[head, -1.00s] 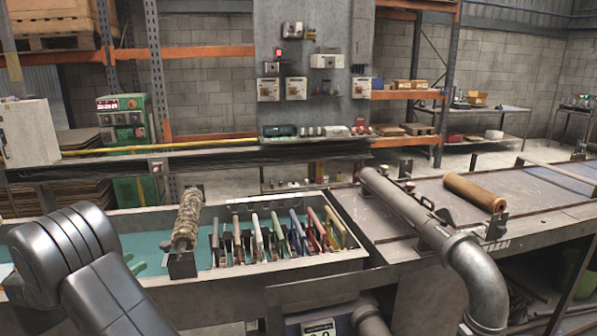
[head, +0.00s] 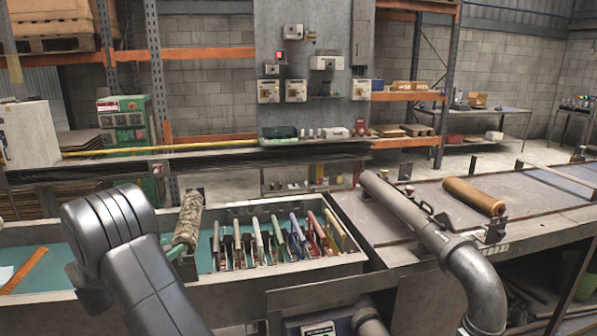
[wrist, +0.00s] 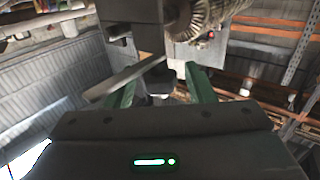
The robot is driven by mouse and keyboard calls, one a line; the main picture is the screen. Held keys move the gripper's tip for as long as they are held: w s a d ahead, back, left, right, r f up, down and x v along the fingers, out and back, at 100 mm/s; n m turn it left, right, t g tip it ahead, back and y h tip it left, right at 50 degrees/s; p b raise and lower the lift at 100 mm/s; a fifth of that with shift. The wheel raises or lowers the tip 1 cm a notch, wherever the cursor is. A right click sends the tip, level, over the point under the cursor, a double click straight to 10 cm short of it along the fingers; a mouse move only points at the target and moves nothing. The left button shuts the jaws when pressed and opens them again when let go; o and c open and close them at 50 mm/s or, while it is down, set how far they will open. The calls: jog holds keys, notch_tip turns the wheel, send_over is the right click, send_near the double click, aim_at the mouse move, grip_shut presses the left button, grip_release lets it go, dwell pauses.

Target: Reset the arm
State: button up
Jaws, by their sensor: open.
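In the head view a mottled, rough mesh tube (head: 188,222) stands tilted in the teal-floored trough (head: 330,262), left of the tool rack. The ribbed mesh tube (wrist: 205,14) shows at the top of that view, beyond the fingers. A flat grey bar (wrist: 125,78) appears near the left finger; I cannot tell whether it touches. In the head view my gripper is mostly hidden behind my arm.
Several coloured-handled tools (head: 290,240) stand in a row right of the tube. An orange strip (head: 25,270) lies in the trough at far left. A grey pipe (head: 410,225) crosses the bench at right. A tan roll (head: 473,196) lies on that bench.

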jog(key=n+y+b, duration=0.1)
jog(key=y, duration=0.1)
jog(key=n+t+y, duration=0.1)
jog(key=shift+d+f+y+b, duration=0.1)
jog(key=shift+f+y+b, duration=0.1)
jog(key=shift+y+b, duration=0.2)
jog(key=n+y+b, duration=0.3)
jog(key=y+b, duration=0.1)
jog(key=y, duration=0.1)
jog(key=shift+n+t, duration=0.3)
jog(key=shift+n, duration=0.1)
jog(key=n+g+y+b, duration=0.1)
jog(key=n+y+b, duration=0.1)
jog(key=y+b, duration=0.1)
jog(key=n+g+y+b, duration=0.1)
jog(key=n+y+b, duration=0.1)
jog(key=y+b, duration=0.2)
jog(key=shift+b, duration=0.55)
jog(key=shift+n+y+b, duration=0.4)
jog(key=shift+n+b, duration=0.1)
jog(key=shift+r+n+g+y+b, duration=0.2)
jog(key=shift+n+g+y+b, duration=0.9)
jog(key=shift+y, duration=0.3)
